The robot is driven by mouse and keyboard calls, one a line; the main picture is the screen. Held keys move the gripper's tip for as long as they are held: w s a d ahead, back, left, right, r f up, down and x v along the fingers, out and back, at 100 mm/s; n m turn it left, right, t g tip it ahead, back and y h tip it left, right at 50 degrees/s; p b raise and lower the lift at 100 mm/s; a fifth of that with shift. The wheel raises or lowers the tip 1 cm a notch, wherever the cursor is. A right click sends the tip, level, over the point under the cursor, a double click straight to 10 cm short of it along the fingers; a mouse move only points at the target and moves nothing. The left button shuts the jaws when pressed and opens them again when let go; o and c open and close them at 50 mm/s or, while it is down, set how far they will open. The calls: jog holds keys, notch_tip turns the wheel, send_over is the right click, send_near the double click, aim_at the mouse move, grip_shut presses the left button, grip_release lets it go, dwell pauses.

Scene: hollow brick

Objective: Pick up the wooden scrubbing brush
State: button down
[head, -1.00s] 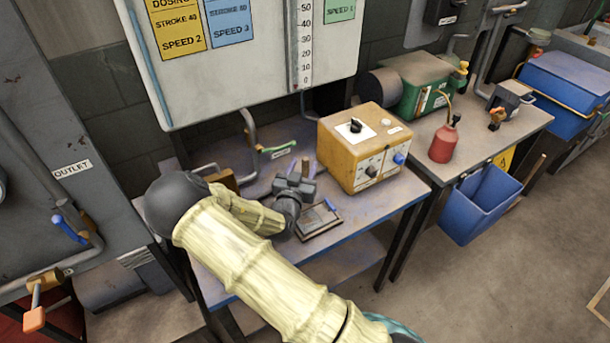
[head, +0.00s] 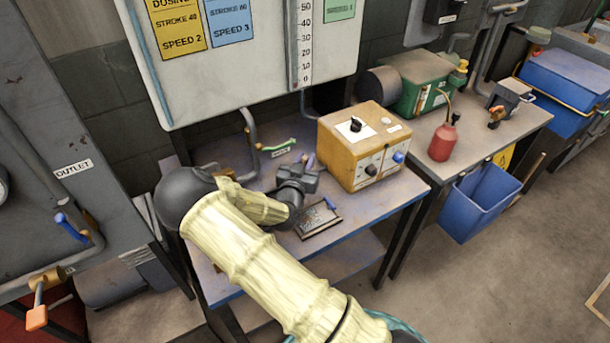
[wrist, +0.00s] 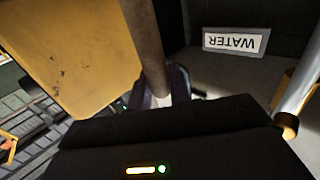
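The wooden handle of the scrubbing brush (wrist: 147,45) runs down the wrist view from the top edge to between the fingers of my gripper (wrist: 165,92). The fingers lie on both sides of the handle, close to it. Whether they press on it cannot be told. The rest of the brush is out of the frame or hidden by the gripper body. In the head view my gripper (head: 308,164) is over the left workbench, just left of the orange control box, and my arm and wrist hide most of the brush.
The orange control box (head: 360,145) stands close on the right; its side also shows in the wrist view (wrist: 75,50). A dark flat tray or board (head: 318,220) lies in front of the gripper. A WATER label (wrist: 236,41) and a pipe (wrist: 298,85) are on the other side.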

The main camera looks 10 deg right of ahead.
notch_tip(320, 180, up, 10)
jog(key=shift+r, duration=0.1)
dwell(0.7)
jog(key=shift+a, duration=0.1)
dwell(0.5)
